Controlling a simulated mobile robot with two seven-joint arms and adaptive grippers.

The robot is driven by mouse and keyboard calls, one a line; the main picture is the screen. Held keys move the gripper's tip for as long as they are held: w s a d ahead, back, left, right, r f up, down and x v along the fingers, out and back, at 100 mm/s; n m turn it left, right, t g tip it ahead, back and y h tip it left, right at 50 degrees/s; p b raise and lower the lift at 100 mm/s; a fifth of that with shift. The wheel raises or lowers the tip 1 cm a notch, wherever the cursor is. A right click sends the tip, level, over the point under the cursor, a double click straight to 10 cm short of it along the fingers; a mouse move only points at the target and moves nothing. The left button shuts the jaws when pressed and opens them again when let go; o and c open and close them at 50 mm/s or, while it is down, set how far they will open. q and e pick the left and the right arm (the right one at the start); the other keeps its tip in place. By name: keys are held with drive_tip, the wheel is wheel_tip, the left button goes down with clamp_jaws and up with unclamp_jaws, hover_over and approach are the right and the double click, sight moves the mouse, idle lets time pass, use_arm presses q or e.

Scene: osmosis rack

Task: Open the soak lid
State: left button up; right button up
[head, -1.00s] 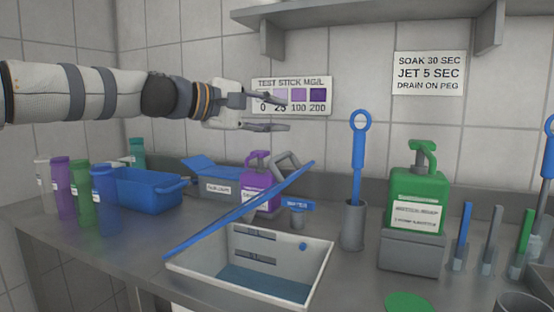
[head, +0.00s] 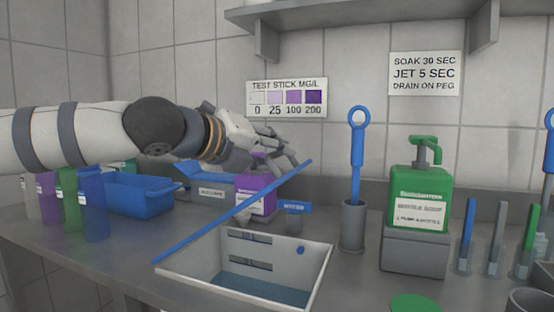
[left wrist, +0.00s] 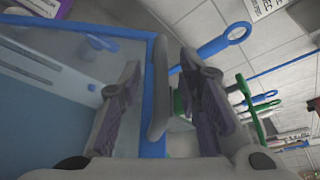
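The soak lid (head: 230,213) is a thin blue-edged panel, seen nearly edge-on in the head view. It stands tilted open above the white soak basin (head: 318,268), low end at the left and high end at the right. My left gripper (head: 284,155) is by the lid's raised end, and its fingers partly hide the lid's grey handle there. In the left wrist view the fingers (left wrist: 160,64) are spread apart. The lid's blue edge (left wrist: 155,120) and the grey handle bar (left wrist: 161,88) show between them. I cannot tell whether a finger touches the bar. My right gripper is out of view.
A purple bottle (head: 254,197) and a grey box with a blue lid (head: 212,190) stand behind the lid. A blue tub (head: 140,195) and several coloured bottles are at left. A blue brush (head: 357,160) and a green pump bottle (head: 420,200) stand at right.

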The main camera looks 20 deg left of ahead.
use_arm(q)
drive_tip(key=shift+w+d+f, duration=0.1)
drive_tip(key=shift+w+d, duration=0.1)
drive_tip(key=shift+w, duration=0.45)
clamp_jaws()
